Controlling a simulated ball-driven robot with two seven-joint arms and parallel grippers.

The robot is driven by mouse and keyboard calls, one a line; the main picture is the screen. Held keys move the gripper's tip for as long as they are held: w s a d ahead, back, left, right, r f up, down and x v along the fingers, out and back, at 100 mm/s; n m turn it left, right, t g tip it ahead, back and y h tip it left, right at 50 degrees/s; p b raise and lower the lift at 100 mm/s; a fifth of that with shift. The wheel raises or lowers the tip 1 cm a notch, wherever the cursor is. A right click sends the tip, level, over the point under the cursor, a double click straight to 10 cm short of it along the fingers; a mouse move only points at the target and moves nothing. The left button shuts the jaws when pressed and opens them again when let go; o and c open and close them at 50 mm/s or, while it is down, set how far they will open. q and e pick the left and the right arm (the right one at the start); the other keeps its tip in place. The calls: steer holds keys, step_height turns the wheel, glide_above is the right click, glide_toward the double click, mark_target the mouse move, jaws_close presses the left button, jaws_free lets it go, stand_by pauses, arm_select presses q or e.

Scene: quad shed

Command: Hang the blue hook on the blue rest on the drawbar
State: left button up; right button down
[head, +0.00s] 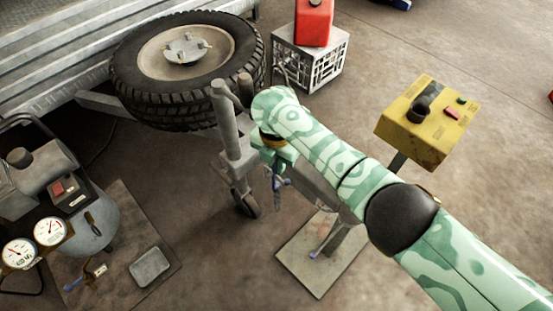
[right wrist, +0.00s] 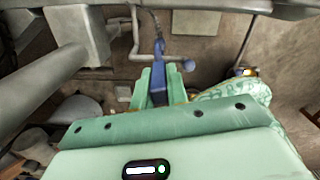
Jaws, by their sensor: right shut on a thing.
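My right gripper (head: 276,158) is beside the jockey-wheel post, at the near side of the grey drawbar (head: 318,184). It is shut on the blue hook (head: 276,180), which hangs below the fingers. In the right wrist view the blue hook (right wrist: 158,78) stands between the fingertips (right wrist: 160,96), with a dark chain or cable running up from it. A small blue knob (right wrist: 188,65) shows just right of the hook; it may be the blue rest, but I cannot tell whether they touch. The gripper and arm hide part of the drawbar. My left gripper is not in view.
The jockey-wheel post (head: 232,140) stands close left of my gripper. A spare tyre (head: 130,75) lies behind it. A yellow control box (head: 425,120) stands right, a white crate (head: 325,62) behind. A compressor (head: 85,215) and mat (head: 130,235) are left. Open floor lies right.

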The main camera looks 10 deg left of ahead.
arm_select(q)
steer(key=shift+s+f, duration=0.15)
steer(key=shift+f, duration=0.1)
arm_select(e)
steer(key=shift+f, duration=0.6)
steer(key=c, duration=0.9)
jaws_free()
steer(key=shift+f, duration=0.1)
steer(key=shift+c, duration=0.2)
steer(key=shift+d, duration=0.15)
steer(key=shift+c, duration=0.5)
